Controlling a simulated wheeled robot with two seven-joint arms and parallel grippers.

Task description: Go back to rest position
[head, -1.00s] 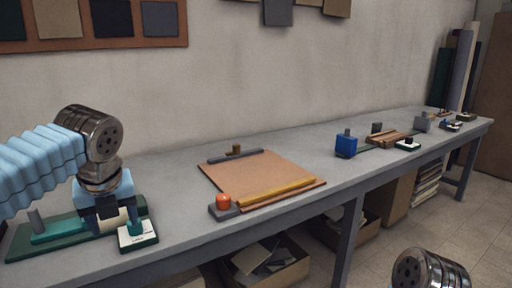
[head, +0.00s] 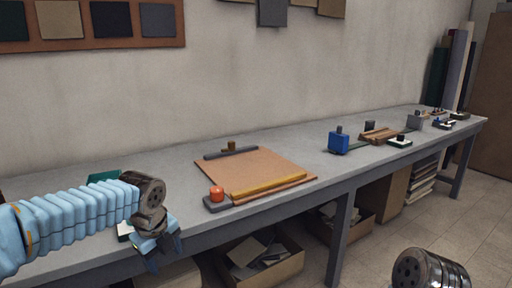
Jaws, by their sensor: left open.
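My left gripper (head: 160,256) is at the lower left in the head view, in front of the bench's front edge. Its blue jaws point down and are open, with nothing seen between them. The light blue sleeved arm covers most of a green device (head: 104,176) on the bench. A small white-topped block (head: 124,230) shows just behind the gripper. Of my right arm only a round metal joint shows at the bottom right; its gripper is out of view.
The long grey bench (head: 290,142) runs along the wall. On it are a brown board (head: 250,170) with a yellow bar (head: 268,184), an orange knob (head: 217,193) and a blue block (head: 339,143). Boxes (head: 262,262) stand beneath. The floor at right is open.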

